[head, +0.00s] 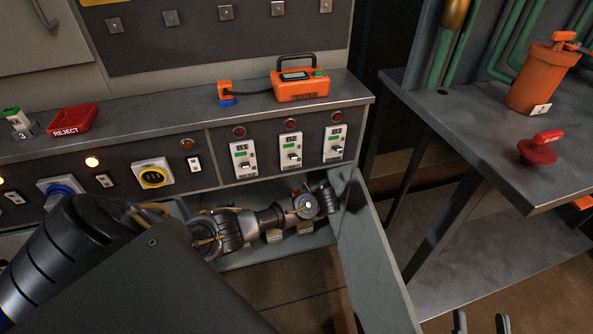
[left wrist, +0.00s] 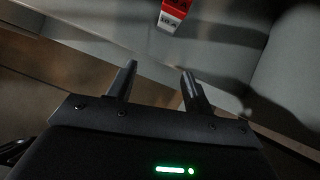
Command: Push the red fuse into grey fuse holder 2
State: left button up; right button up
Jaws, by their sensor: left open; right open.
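A red fuse (left wrist: 174,14) with a white label shows at the top edge of the left wrist view, partly cut off. My left gripper (left wrist: 156,68) is open and empty, its fingertips apart from the fuse and pointing towards that side. In the head view my left arm reaches into the open compartment under the panel, and the arm hides most of the inside. Small beige blocks (head: 273,236) show below the arm there. I cannot tell which thing is grey fuse holder 2. My right gripper (head: 481,320) is open at the bottom edge, away from the compartment.
The open grey door (head: 372,255) stands right of the left arm. White switch units (head: 291,152) sit on the panel above. An orange tester (head: 300,88) and a red reject tray (head: 73,120) stand on the bench top. A metal side table (head: 460,140) is at the right.

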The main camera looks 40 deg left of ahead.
pick_arm(q)
jog(key=shift+w+a, duration=0.3)
jog(key=shift+a, duration=0.4)
jog(key=shift+w+a, duration=0.3)
jog(key=shift+a, duration=0.35)
pick_arm(e)
jog(key=shift+d+r+t, duration=0.35)
jog(key=shift+r+t, duration=0.4)
jog(key=shift+t, duration=0.05)
